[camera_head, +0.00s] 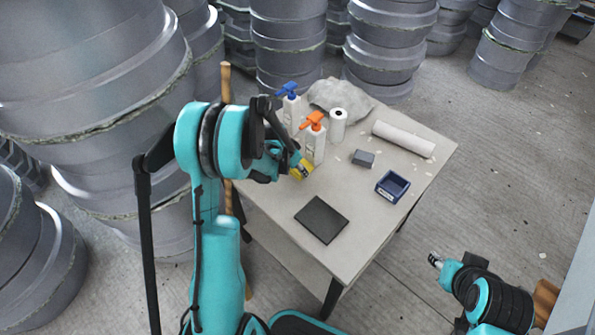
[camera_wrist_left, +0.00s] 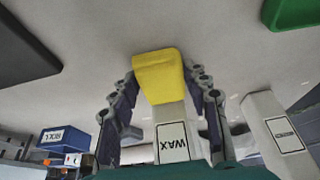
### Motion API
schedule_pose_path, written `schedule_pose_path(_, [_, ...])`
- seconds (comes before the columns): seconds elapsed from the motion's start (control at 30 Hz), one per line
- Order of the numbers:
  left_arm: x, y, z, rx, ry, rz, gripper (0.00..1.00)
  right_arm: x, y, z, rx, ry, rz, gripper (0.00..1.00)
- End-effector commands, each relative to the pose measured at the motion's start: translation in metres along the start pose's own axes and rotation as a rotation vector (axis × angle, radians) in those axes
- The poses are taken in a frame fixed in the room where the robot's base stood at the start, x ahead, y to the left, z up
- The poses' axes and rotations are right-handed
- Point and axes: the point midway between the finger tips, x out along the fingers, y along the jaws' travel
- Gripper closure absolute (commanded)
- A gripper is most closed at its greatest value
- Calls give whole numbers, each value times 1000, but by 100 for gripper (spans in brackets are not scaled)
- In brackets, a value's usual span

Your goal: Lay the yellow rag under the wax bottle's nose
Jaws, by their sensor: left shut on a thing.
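My left gripper (camera_head: 300,170) is shut on the yellow rag (camera_head: 302,169), above the table's left part, next to the orange-nosed bottle (camera_head: 314,145). In the left wrist view the rag (camera_wrist_left: 158,75) shows between the two fingers (camera_wrist_left: 160,105). The wax bottle (camera_wrist_left: 172,135), its WAX label upside down, shows just beyond the rag between the fingers. Labels cannot be read in the head view. I cannot tell whether the rag touches the table. My right gripper (camera_head: 435,261) hangs off the table at the lower right, too small to judge.
A blue-nosed bottle (camera_head: 291,113), white roll (camera_head: 338,125) and grey cloth heap (camera_head: 338,96) stand behind. A paper roll (camera_head: 403,139), grey block (camera_head: 363,158), blue bin (camera_head: 392,186) and dark mat (camera_head: 321,220) lie on the table (camera_head: 285,235). Stacked moulds (camera_head: 390,45) surround it.

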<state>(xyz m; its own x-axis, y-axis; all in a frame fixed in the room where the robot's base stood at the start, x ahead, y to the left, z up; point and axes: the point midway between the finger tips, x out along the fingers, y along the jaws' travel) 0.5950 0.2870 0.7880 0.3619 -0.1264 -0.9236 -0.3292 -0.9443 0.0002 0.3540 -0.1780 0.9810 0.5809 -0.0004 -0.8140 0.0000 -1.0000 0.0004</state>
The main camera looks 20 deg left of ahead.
Motion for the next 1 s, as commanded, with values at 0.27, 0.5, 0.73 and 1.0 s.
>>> schedule_pose_path(0.27, [1,0,1,0,0,0,85,1,0,0,0,0,0,60])
schedule_pose_path(0.5, [2,0,1,0,0,0,33,2,0,1,0,0,0,60])
schedule_pose_path(0.73, [1,0,1,0,0,0,33,1,0,0,0,0,0,60])
schedule_pose_path(1.0, [-39,0,-1,-1,0,0,33,-14,0,-10,0,0,0,60])
